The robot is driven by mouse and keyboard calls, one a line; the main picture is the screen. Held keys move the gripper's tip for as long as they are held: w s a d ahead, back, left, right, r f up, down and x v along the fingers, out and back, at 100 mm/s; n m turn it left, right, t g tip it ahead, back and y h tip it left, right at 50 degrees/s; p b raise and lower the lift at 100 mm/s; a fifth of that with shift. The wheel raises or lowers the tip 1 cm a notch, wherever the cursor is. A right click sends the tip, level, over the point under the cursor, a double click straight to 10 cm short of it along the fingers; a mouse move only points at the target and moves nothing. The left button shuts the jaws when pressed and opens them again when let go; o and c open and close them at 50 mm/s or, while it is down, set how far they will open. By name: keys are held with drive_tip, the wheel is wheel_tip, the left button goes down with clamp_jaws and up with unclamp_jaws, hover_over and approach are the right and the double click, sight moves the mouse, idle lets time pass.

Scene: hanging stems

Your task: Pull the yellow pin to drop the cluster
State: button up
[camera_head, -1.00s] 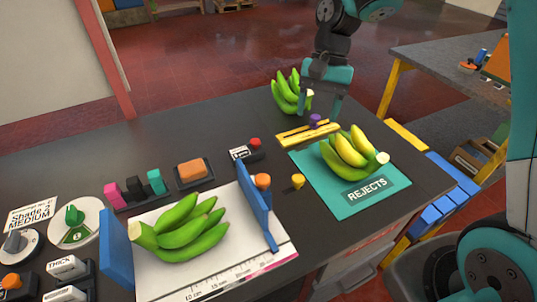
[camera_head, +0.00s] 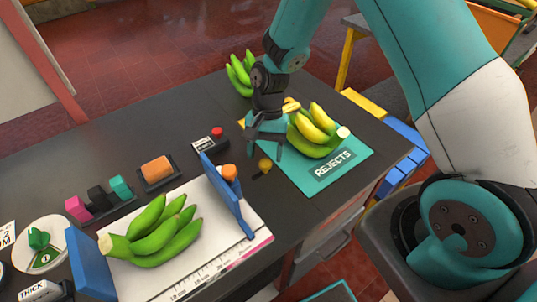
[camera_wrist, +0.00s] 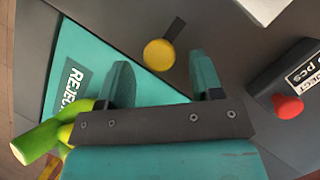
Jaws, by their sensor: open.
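The yellow pin (camera_head: 265,165) is a round yellow knob on a short dark strip, standing on the dark table between the blue-walled board and the rejects mat. It also shows in the wrist view (camera_wrist: 159,53), just beyond and between my fingertips. My gripper (camera_head: 264,151) is open and empty, pointing down close to the knob; its fingers (camera_wrist: 162,75) do not visibly grip it. A green banana cluster (camera_head: 155,235) lies on the white measuring board (camera_head: 245,255). A yellow cluster (camera_head: 317,128) lies on the teal rejects mat (camera_head: 355,155). No cluster is seen hanging.
A blue upright plate (camera_head: 222,195) with an orange knob (camera_head: 229,172) stands left of the pin. A small labelled box with a red button (camera_head: 217,132) is behind it. More green bananas (camera_head: 240,72) lie at the back. The table's right edge is near the mat.

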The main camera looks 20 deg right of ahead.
drive_tip(key=shift+x, duration=1.15)
